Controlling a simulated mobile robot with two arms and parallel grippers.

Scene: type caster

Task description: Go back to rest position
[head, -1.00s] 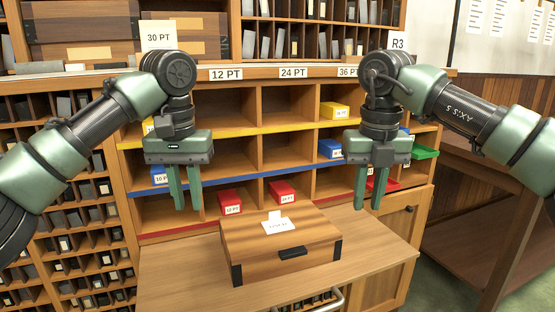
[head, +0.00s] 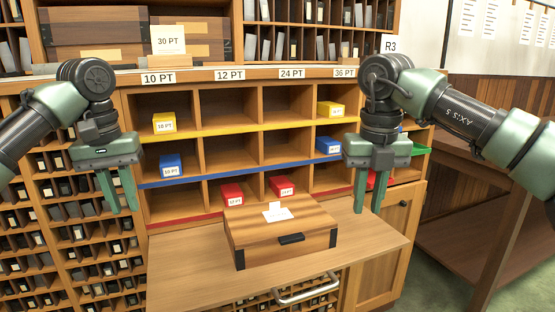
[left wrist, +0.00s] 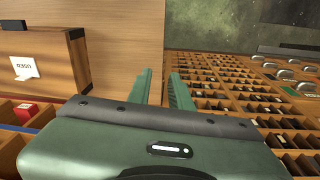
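My left gripper (head: 121,208) hangs at the left of the head view, fingers pointing down, in front of the type racks. Its fingers are apart with nothing between them; the left wrist view (left wrist: 160,88) also shows the gap. My right gripper (head: 367,211) points down at the right, in front of the cubby shelf's right end and the desk's right side. Its fingers are apart and empty. A wooden case (head: 254,241) with a dark handle and a white card (head: 277,212) on top sits shut on the desk (head: 195,268), between the grippers and touched by neither.
The cubby shelf (head: 187,140) behind holds yellow boxes (head: 164,123), blue boxes (head: 171,166) and red boxes (head: 232,194). A green tray (head: 422,149) stands at its right end. A metal handle (head: 307,289) juts out below the desk front. Space above the case is free.

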